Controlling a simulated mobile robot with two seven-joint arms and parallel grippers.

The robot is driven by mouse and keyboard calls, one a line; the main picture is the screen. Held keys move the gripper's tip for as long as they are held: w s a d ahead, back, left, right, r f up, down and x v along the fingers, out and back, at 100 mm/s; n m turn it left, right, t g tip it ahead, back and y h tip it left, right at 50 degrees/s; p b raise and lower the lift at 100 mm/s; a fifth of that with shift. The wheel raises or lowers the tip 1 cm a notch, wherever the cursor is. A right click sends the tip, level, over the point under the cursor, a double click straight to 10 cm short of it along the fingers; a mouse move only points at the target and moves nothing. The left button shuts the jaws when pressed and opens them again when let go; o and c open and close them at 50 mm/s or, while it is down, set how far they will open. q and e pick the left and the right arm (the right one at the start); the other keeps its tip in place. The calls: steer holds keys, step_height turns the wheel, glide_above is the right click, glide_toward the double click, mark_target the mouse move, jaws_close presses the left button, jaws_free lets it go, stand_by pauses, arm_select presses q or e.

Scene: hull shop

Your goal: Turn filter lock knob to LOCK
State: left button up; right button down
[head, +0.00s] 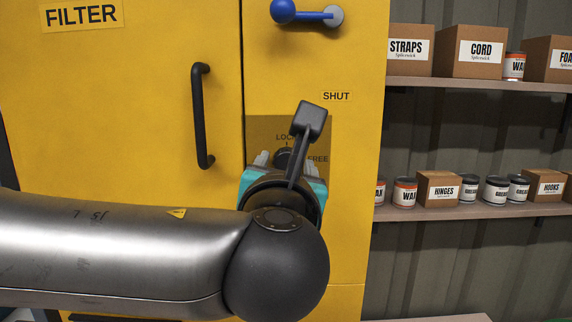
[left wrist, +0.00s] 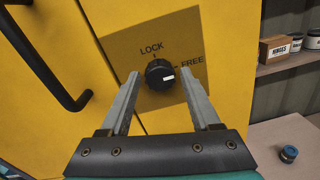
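The filter lock knob (left wrist: 159,74) is a round black knob on a darker square plate (left wrist: 180,40) on the yellow cabinet. Its white mark points right, toward the word FREE; LOCK is printed above it. My left gripper (left wrist: 160,78) is open, with one finger at the knob's left and one at its right; gaps show on both sides. In the head view my left gripper (head: 285,160) is in front of the plate (head: 318,130), and my arm hides most of the knob. My right gripper is not in view.
The yellow filter cabinet (head: 140,130) has a black vertical handle (head: 200,115) left of the plate and a blue lever (head: 305,14) above, near SHUT. Shelves (head: 480,212) with boxes and tins stand at right. A blue-and-black round item (left wrist: 288,153) lies on a low surface.

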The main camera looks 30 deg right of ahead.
arm_select(q)
jaws_close()
stand_by(0.4)
steer(key=shift+w+f+n+b, duration=0.1)
steer(key=shift+f+n+b, duration=0.1)
steer(key=shift+n+b, duration=0.55)
steer(key=n+b, duration=0.4)
steer(key=shift+f+b, duration=0.1)
steer(key=shift+b, duration=0.3)
steer(key=n+b, duration=0.2)
steer(key=n, duration=0.1)
steer(key=n+b, duration=0.4)
steer(key=n, duration=0.1)
steer(key=shift+n, duration=0.25)
steer(key=shift+n+t+b, duration=0.5)
steer(key=shift+n+b, duration=0.6)
steer(key=shift+n, duration=1.1)
